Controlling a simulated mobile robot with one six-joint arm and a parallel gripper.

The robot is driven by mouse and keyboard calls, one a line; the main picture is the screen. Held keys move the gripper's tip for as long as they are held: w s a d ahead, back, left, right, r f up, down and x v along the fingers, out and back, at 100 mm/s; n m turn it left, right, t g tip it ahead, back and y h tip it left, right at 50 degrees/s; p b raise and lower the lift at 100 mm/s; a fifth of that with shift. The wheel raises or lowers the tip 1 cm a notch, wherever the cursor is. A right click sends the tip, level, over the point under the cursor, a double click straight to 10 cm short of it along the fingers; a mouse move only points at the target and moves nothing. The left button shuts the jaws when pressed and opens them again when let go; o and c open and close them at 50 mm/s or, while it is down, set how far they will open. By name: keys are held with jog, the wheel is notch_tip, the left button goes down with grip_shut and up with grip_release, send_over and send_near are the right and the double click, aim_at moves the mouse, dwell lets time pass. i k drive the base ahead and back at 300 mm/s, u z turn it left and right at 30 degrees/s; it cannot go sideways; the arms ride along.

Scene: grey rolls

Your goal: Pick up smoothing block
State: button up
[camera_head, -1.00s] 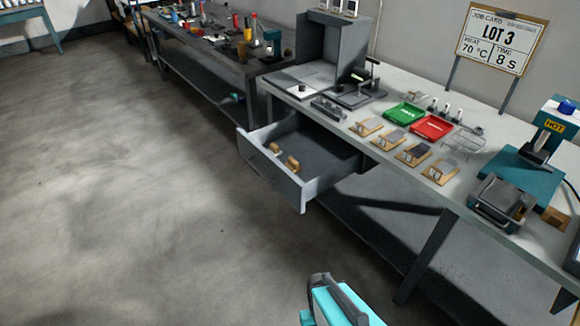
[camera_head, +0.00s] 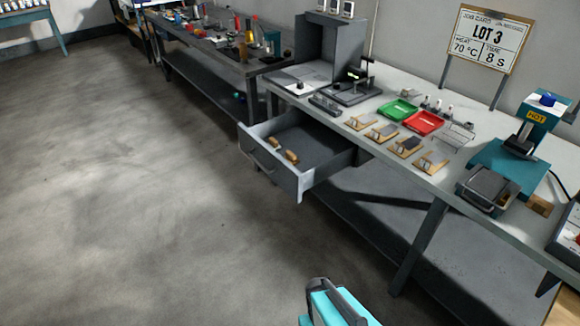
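Two small brown wooden pieces, one (camera_head: 274,142) and another (camera_head: 292,157), lie in the open grey drawer (camera_head: 318,178) under the workbench. A plain brown wooden block (camera_head: 540,205) sits on the bench right of the teal heat press (camera_head: 505,162). I cannot tell at this size which of these is the smoothing block. A turquoise and dark part of my arm shows at the bottom edge, well in front of the bench. My gripper's fingers are not visible.
The workbench (camera_head: 420,85) holds a green tray (camera_head: 398,110), a red tray (camera_head: 422,122), several wood-based holders (camera_head: 405,147) and a metal pan (camera_head: 485,188). The drawer juts out over the floor. A second bench (camera_head: 215,52) stands behind. The left floor is clear.

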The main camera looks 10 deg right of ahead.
aim_at(292, 158)
jog(key=u, duration=0.05)
jog(key=k, duration=0.25)
jog(key=z, duration=0.35)
jog(key=i, duration=0.95)
jog(key=z, duration=0.8)
jog(key=k, duration=0.2)
jog(key=u, duration=3.1)
